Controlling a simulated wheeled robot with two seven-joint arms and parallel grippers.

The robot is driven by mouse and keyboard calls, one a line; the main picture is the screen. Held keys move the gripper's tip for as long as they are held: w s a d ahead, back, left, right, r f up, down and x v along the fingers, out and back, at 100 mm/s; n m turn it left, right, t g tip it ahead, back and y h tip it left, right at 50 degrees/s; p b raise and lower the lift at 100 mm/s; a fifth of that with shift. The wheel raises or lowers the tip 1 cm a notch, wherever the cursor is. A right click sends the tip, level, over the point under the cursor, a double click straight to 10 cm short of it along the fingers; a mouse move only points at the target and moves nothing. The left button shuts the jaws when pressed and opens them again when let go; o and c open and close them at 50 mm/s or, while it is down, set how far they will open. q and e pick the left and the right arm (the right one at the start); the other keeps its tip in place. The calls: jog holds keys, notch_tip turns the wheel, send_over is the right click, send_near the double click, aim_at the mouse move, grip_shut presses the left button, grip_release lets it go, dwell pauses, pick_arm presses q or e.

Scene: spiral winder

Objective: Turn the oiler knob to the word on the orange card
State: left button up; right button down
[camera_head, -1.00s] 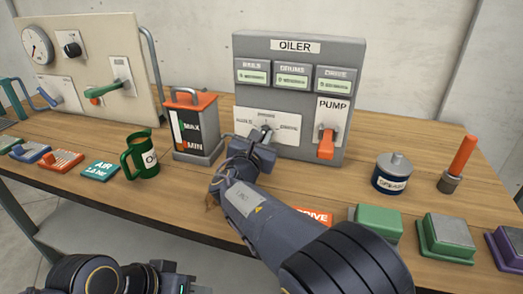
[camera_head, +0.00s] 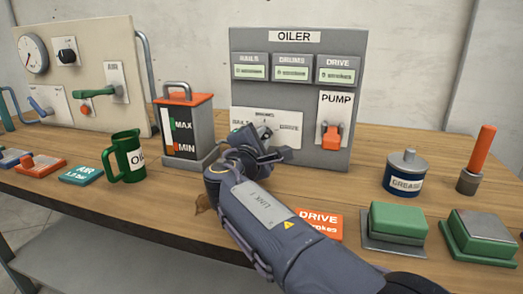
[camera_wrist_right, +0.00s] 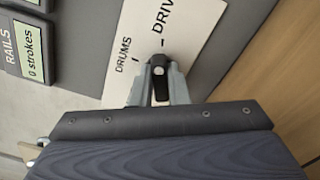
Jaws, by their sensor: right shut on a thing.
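The grey oiler panel (camera_head: 345,60) stands upright on the table. Its knob plate (camera_head: 287,122) carries drums and drive labels; my right gripper (camera_head: 263,133) covers part of it. In the right wrist view, my right gripper (camera_wrist_right: 160,78) is shut on the black knob (camera_wrist_right: 159,88). The knob's end lies close to the tick by DRIVE (camera_wrist_right: 163,43), with DRUMS to its left. The orange card (camera_head: 319,226) lies near the table's front edge and reads DRIVE with a strokes line, its number hidden by my arm. My left gripper is out of view.
An orange pump lever (camera_head: 332,136) sits right of the knob. The oil reservoir (camera_head: 187,130) and green oil jug (camera_head: 125,157) stand left of my arm. A grease tin (camera_head: 405,175) and green blocks (camera_head: 398,222) lie right. The rails display (camera_head: 250,72) reads 0 strokes.

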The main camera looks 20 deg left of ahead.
jog(key=shift+f+m+b, duration=0.2)
jog(key=shift+m+b, duration=0.6)
jog(key=shift+m, duration=0.1)
jog(key=c, duration=1.4)
grip_release()
jog(key=shift+r, duration=0.1)
jog(key=s, duration=0.6)
jog(key=shift+s+a, duration=0.15)
jog(key=shift+s, duration=0.8)
